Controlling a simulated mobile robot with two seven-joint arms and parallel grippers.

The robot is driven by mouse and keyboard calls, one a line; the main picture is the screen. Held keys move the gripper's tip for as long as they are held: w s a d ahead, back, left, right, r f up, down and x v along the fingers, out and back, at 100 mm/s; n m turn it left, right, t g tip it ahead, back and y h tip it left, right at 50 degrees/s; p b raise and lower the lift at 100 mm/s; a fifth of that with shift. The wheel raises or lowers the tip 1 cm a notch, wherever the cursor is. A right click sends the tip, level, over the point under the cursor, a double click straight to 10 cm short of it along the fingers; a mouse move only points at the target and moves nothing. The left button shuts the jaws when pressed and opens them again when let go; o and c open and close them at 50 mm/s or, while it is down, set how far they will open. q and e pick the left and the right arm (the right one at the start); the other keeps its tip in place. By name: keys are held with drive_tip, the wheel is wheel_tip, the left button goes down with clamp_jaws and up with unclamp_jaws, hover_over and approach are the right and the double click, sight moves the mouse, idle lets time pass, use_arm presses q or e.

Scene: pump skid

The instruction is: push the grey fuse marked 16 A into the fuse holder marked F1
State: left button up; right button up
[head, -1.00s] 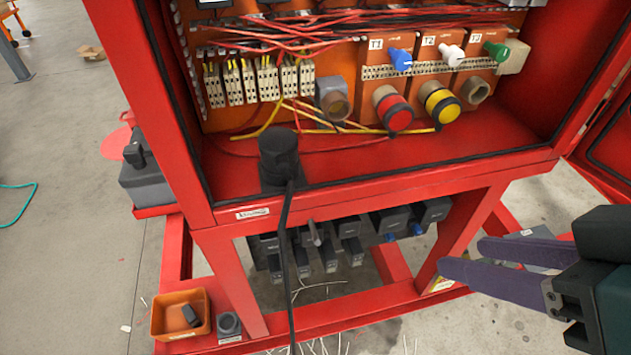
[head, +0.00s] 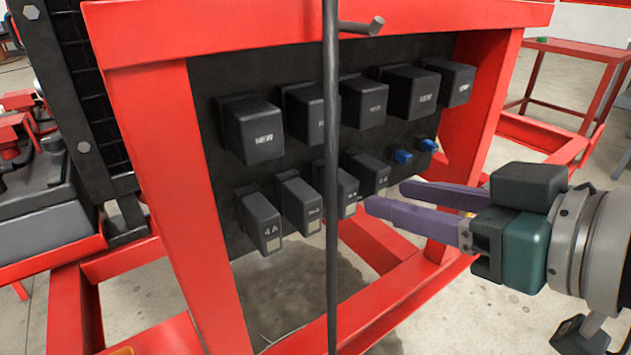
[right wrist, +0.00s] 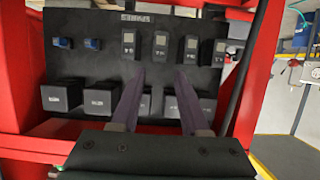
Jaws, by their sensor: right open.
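Several dark grey fuse-like blocks hang in the lower row of a black panel (head: 220,185). The leftmost block (head: 260,222) reads 4 A; I cannot read the others surely, so I cannot tell which is the 16 A fuse. No F1 mark is legible. My right gripper (head: 388,196), with purple fingers, is open and empty, its tips near the right end of that row. In the right wrist view its fingers (right wrist: 158,80) point at the panel, with nothing seen between them. My left gripper is not in view.
Larger black blocks (head: 252,130) form the upper row. Two blue parts (head: 402,156) sit right of the lower row. A dark vertical rod or cable (head: 331,220) crosses before the panel. Red frame posts (head: 165,170) flank it.

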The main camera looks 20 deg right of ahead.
sight(352, 194)
drive_tip(key=b+x, duration=0.2)
drive_tip(key=x, duration=0.7)
drive_tip(key=shift+w, duration=0.25)
drive_tip(key=shift+f, duration=0.1)
drive_tip(key=shift+c, duration=0.2)
clamp_jaws()
drive_tip(key=shift+s+d+p, duration=0.25)
drive_tip(key=shift+s+p, duration=0.05)
drive_tip(key=shift+s, duration=0.45)
drive_tip(key=shift+s+d+p, duration=0.25)
drive_tip(key=shift+s+p, duration=0.05)
drive_tip(key=shift+s, duration=0.45)
idle(0.9)
drive_tip(key=shift+s+d+p, duration=0.3)
drive_tip(key=shift+s, duration=0.5)
drive_tip(key=shift+s+d+p, duration=0.25)
drive_tip(key=shift+s+d, duration=0.05)
drive_tip(key=shift+s, duration=0.5)
